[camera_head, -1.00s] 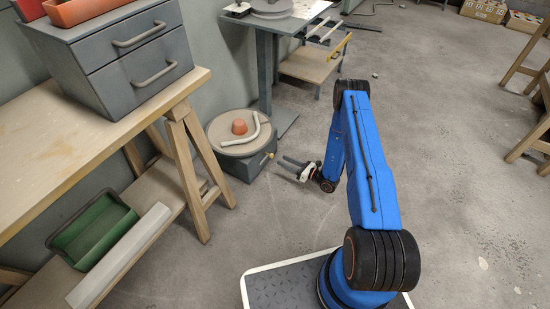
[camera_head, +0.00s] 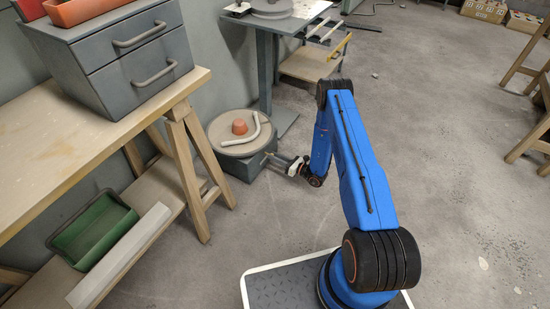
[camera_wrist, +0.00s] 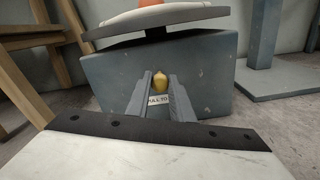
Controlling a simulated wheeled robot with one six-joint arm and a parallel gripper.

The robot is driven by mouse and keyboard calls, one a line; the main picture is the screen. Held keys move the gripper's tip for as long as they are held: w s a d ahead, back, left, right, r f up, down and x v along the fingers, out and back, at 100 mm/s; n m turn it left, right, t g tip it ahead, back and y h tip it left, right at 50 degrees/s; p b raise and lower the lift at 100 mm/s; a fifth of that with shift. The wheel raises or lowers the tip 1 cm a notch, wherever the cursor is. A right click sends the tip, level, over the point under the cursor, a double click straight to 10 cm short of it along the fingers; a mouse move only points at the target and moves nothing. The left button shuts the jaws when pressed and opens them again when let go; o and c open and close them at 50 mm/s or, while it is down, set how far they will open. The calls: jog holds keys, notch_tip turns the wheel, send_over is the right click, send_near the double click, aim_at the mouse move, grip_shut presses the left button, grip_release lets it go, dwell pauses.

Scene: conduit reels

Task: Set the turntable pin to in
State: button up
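The turntable has a round beige top (camera_head: 232,144) on a grey box base (camera_head: 243,170), low on the floor left of my arm. In the wrist view the box's front face (camera_wrist: 215,75) is close ahead. A yellow pin knob (camera_wrist: 160,80) sits on that face, with a white label (camera_wrist: 158,99) under it, partly hidden. My gripper (camera_wrist: 161,75) is open, one finger on each side of the knob in this view. I cannot tell whether either finger touches it. In the head view my gripper (camera_head: 273,156) is at the box's right side, and the pin is hidden.
An orange cup-like piece (camera_head: 239,127) and a bent pale conduit (camera_head: 252,132) lie on the turntable. A wooden workbench (camera_head: 75,140) with trestle legs stands left. A grey pedestal stand (camera_head: 266,70) is behind. Floor to the right is open.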

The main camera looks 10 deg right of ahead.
jog(key=shift+x, duration=1.25)
grip_shut()
jog(key=o, duration=1)
grip_release()
jog(key=v, duration=1.7)
jog(key=shift+s+d, duration=0.1)
jog(key=shift+r, duration=0.1)
